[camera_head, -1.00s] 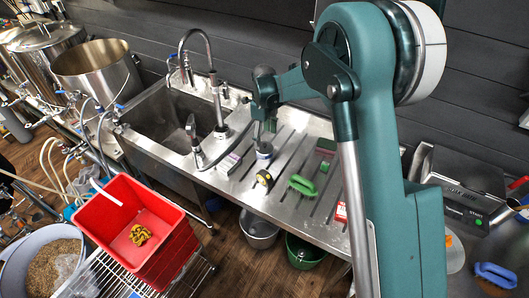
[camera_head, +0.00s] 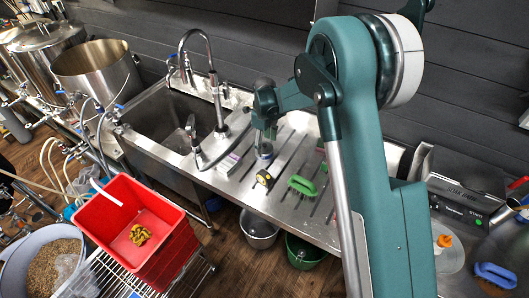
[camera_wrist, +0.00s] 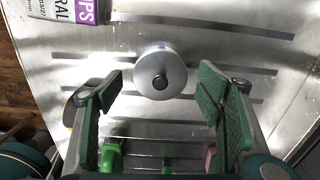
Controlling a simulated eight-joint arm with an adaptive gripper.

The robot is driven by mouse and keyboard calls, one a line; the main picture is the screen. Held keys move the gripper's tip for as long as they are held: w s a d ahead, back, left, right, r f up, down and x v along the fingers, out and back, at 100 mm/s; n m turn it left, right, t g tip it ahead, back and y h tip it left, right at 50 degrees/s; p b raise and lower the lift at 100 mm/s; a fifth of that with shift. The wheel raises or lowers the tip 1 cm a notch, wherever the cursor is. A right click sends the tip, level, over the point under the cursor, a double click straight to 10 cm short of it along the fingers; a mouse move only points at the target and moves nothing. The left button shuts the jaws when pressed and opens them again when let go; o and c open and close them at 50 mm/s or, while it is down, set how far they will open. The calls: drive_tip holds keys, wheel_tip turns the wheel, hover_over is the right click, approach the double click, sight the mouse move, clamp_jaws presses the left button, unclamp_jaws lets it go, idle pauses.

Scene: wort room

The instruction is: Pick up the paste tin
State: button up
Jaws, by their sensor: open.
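The paste tin appears to be the round, pale container with a dark knob on top (camera_wrist: 160,72). It stands upright on the ribbed steel drainboard (camera_head: 285,205). In the head view the tin (camera_head: 265,153) is partly hidden below my gripper (camera_head: 265,132). In the wrist view my gripper (camera_wrist: 162,82) is open, with one green-padded finger to the left of the tin and one to the right. Clear gaps show between the tin and both fingers. Nothing is held.
A white and purple carton (camera_head: 230,163) lies left of the tin. A black and yellow round item (camera_head: 264,179) and a green brush (camera_head: 301,185) lie nearer the front edge. The sink (camera_head: 175,115) and faucet (camera_head: 212,85) are left; a red crate (camera_head: 165,250) stands lower left.

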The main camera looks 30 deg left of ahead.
drive_tip(key=shift+f, duration=1.45)
drive_tip(key=shift+c, duration=0.6)
drive_tip(key=c, duration=1.3)
